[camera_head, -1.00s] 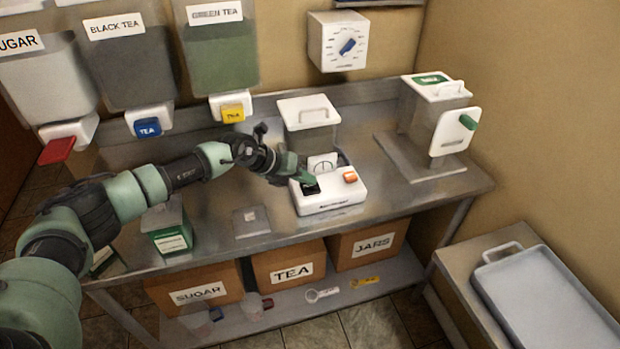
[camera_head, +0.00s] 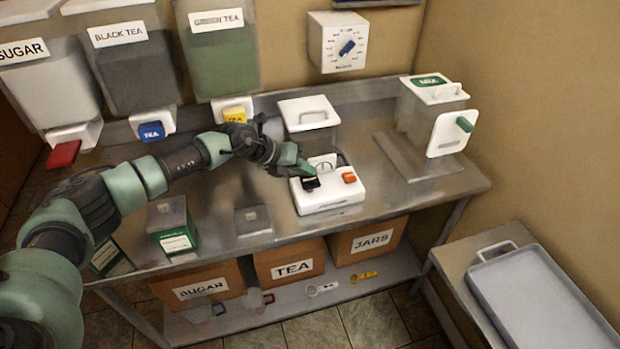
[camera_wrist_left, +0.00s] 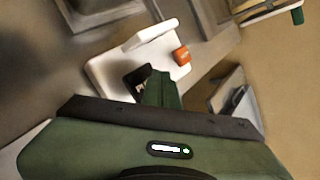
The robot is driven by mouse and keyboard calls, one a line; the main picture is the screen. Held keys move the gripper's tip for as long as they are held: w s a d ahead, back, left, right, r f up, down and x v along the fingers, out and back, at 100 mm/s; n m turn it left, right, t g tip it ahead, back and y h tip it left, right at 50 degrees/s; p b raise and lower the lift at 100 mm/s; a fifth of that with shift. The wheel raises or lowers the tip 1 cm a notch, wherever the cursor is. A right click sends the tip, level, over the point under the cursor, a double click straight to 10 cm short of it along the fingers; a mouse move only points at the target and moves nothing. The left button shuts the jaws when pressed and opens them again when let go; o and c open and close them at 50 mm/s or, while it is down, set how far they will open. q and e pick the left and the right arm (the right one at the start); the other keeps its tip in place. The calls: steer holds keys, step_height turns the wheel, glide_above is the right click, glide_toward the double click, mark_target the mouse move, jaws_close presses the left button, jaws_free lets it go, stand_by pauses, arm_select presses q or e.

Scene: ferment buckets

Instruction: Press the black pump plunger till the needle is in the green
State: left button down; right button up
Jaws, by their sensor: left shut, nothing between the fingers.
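The white pump unit (camera_head: 330,198) stands on the steel counter, with a round gauge (camera_head: 323,166) at its back. Its black plunger (camera_head: 310,184) is at the left of its top, and an orange button (camera_head: 349,177) is at the right. The gauge needle is too small to read. My left gripper (camera_head: 306,171) is shut and empty, its tips just above or at the plunger; I cannot tell if they touch. In the left wrist view the fingers (camera_wrist_left: 160,88) cover part of the plunger (camera_wrist_left: 137,80). My right gripper is not in view.
A lidded container (camera_head: 309,125) stands behind the pump unit. Tea dispensers (camera_head: 217,60) hang above my left arm. A green box (camera_head: 175,235) stands at front left.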

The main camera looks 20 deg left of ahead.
mark_target(306, 181)
arm_select(q)
steer(key=shift+r, duration=0.1)
step_height(306, 181, up, 5)
steer(key=p, duration=0.4)
stand_by(0.3)
stand_by(2.4)
